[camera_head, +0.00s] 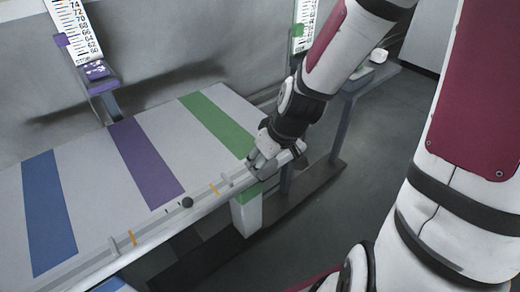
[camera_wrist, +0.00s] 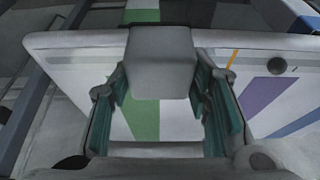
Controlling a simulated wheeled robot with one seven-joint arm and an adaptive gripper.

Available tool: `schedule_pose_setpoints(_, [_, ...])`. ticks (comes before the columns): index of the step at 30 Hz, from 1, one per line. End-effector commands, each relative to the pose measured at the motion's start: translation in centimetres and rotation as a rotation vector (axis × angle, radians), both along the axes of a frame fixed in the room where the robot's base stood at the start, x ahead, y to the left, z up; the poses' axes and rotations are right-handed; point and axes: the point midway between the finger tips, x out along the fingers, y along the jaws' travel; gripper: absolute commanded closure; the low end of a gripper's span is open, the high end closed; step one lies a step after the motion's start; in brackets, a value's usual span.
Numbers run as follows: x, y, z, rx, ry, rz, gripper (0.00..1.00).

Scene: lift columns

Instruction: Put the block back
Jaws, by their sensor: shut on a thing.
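The block (camera_wrist: 163,60) is plain grey and fills the upper middle of the wrist view. It sits between the teal-padded fingers of my gripper (camera_wrist: 164,88), which is shut on it. In the head view my gripper (camera_head: 258,163) is at the right end of the table's front rail, beside the green stripe. There the block is mostly hidden by the fingers and hard to tell from the rail. I cannot tell whether it touches the rail.
The white table (camera_head: 95,167) has blue, purple and green stripes. A rail with orange marks and a dark knob (camera_head: 188,202) runs along its front edge. Numbered scales stand behind, one with a purple slider (camera_head: 97,73). Floor (camera_head: 375,150) is open at right.

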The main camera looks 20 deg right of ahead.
Motion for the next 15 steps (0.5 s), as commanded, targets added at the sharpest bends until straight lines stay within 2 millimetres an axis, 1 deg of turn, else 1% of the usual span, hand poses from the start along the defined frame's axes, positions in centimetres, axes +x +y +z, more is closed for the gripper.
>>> schedule_pose_setpoints(7, [-0.5,0.1,0.5,0.0,-0.002,-0.007,1.0])
schedule_pose_setpoints(15, [0.2,0.2,1.9,0.0,0.0,-0.052,1.0])
